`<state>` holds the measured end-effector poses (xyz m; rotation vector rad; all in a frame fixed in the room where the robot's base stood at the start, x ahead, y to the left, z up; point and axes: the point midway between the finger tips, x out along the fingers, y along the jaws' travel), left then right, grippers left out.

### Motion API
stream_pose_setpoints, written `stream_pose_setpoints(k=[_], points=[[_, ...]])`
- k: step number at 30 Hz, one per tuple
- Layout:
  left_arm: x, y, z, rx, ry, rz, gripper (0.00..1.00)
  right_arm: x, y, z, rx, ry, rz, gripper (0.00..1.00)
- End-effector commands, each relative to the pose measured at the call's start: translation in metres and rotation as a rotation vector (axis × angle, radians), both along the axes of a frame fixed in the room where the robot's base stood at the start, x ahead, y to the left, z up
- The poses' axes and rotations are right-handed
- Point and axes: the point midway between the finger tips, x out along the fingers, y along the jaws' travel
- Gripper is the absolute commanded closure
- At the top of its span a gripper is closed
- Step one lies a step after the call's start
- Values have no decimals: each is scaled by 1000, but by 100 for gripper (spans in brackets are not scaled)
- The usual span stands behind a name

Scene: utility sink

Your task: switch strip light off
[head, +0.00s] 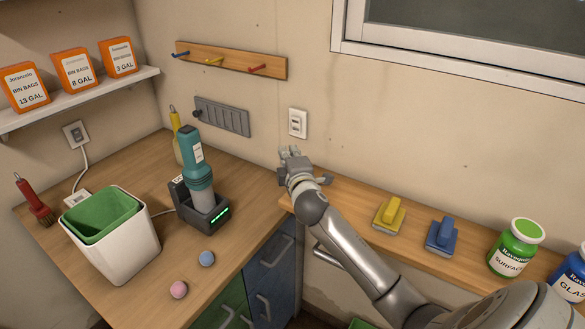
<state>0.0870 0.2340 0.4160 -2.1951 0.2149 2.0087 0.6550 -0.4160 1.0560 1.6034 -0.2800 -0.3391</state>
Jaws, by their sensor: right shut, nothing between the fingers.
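A white wall switch (298,123) is on the beige wall at the centre of the head view, above the counter. No strip light shows in the view. My right gripper (290,152) is shut and empty. Its fingertips are just below and slightly left of the switch in the picture; I cannot tell how far they are from the wall. The switch is not covered by the gripper. My left gripper is not in view.
A hook rail (232,60) and a grey wall rack (222,117) are left of the switch. A teal device (196,165) stands in its dock on the left counter. Yellow (389,216) and blue (442,237) scrubbers and bottles (515,248) line the right counter. A window (460,60) is above.

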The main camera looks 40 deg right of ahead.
Motion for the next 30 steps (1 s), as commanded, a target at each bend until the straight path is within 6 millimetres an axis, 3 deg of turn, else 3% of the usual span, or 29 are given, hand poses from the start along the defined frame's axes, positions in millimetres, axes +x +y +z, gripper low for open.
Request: stream_pose_setpoints(k=[4,12,30], points=[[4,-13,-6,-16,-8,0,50,-22,10,-4,0,0,2,100],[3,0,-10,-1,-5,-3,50,-44,18,-5,0,0,0,100],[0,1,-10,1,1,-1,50,-47,20,-4,0,0,0,100]])
